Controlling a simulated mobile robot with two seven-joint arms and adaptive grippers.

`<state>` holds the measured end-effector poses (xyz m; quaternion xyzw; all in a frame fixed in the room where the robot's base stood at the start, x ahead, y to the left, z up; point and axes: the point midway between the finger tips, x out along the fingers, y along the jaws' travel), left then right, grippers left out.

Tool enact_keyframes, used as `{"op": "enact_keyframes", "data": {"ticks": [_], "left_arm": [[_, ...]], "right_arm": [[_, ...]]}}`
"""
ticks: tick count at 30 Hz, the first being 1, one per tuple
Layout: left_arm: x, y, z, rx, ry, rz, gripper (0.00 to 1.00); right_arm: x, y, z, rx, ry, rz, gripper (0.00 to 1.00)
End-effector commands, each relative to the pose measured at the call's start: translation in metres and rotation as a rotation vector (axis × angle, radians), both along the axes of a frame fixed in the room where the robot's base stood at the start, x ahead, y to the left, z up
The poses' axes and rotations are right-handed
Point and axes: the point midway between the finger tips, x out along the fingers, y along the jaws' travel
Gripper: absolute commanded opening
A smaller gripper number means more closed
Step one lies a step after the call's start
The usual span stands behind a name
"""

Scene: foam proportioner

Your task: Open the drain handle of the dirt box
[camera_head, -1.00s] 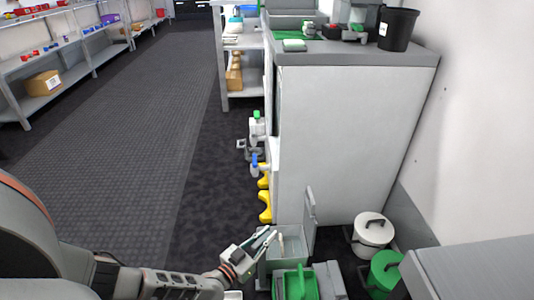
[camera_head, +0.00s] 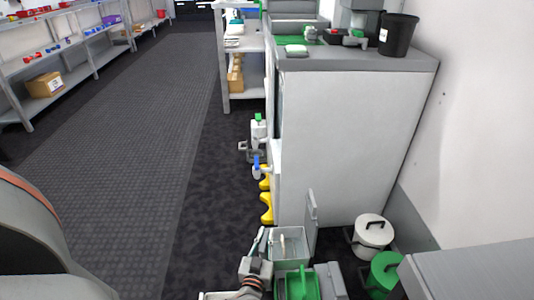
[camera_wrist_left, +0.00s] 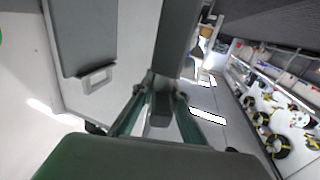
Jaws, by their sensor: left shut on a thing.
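The dirt box appears to be the open grey box (camera_head: 297,256) low at the front of the white cabinet, with a small pale upright piece inside. My left gripper (camera_head: 263,236) is at its left wall, fingers pointing away from me. In the left wrist view, my left gripper (camera_wrist_left: 160,108) has its two greenish fingers on either side of a grey bar (camera_wrist_left: 172,45), apparently the drain handle, and is shut on it. The fingertip contact is partly hidden in both views. My right gripper is not in view.
A green container (camera_head: 298,286) stands just in front of the box. An upright grey flap (camera_head: 312,222) is at its right. A white bucket (camera_head: 371,232) and a green bucket (camera_head: 384,272) stand further right. Yellow handles (camera_head: 266,208) stick out behind. The floor to the left is clear.

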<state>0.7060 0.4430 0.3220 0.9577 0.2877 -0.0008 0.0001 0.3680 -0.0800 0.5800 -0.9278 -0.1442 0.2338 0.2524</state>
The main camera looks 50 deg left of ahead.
Motion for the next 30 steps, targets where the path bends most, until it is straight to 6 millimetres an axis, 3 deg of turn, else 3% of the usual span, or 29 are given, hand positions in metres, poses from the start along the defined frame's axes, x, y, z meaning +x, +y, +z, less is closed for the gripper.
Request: {"op": "enact_keyframes", "data": {"ticks": [10,26,27,28,30], "left_arm": [[-0.0038,0.0029,-0.0023,0.0,0.002,0.143,0.0],[-0.0033,0.0039,-0.0006,0.0,0.0,0.164,0.0],[-0.0033,0.0039,-0.0006,0.0,0.0,0.164,0.24],[-0.0033,0.0038,-0.0005,0.0,0.0,0.164,0.31],[-0.0032,0.0039,-0.0005,0.0,0.0,0.164,0.31]], "right_arm": [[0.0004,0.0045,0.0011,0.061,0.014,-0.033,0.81],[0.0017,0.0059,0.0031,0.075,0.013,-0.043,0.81],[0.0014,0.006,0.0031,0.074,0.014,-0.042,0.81],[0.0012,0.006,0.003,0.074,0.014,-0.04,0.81],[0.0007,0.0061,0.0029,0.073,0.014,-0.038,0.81]]}}
